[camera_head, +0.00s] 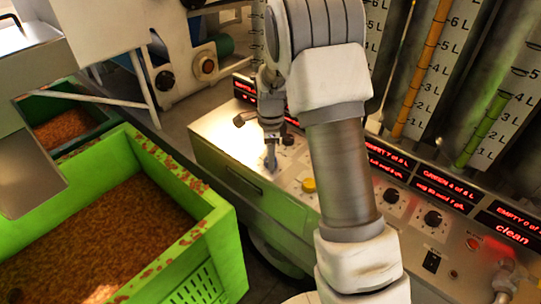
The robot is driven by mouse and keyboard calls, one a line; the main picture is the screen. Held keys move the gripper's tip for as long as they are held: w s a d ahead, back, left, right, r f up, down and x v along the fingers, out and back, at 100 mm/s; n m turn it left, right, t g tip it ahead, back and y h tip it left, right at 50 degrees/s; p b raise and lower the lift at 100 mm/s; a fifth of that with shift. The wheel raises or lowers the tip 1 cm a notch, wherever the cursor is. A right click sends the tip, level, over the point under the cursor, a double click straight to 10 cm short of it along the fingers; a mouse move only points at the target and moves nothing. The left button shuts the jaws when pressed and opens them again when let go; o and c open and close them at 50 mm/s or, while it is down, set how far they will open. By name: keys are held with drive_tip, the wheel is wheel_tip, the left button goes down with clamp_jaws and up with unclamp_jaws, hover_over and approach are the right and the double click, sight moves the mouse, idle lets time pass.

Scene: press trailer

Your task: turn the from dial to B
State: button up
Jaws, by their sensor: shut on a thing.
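My gripper (271,163) points down onto the left part of the sloped control panel (225,137). Its fingers are shut on a small knob there, which appears to be the from dial. The fingers hide most of this knob, so its pointer and the letter it is set to cannot be read. A small dark knob (288,139) sits just behind and to the right of my gripper.
A yellow button (309,185) and black dials (391,195) lie along the panel. Red-lit displays (437,191) stand behind them, below tall gauge tubes (422,60). A green crate (218,238) of brown granules stands at left. My arm covers the panel's middle.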

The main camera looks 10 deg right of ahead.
drive_tip(key=shift+n, duration=0.4)
clamp_jaws()
drive_tip(key=n, duration=0.3)
drive_tip(key=shift+n, duration=0.3)
drive_tip(key=n, duration=0.4)
drive_tip(key=shift+n, duration=0.3)
drive_tip(key=o, duration=1.2)
unclamp_jaws()
wheel_tip(320, 180, up, 18)
drive_tip(key=p, duration=0.1)
drive_tip(key=shift+f+p, duration=0.25)
drive_tip(key=shift+p, duration=0.1)
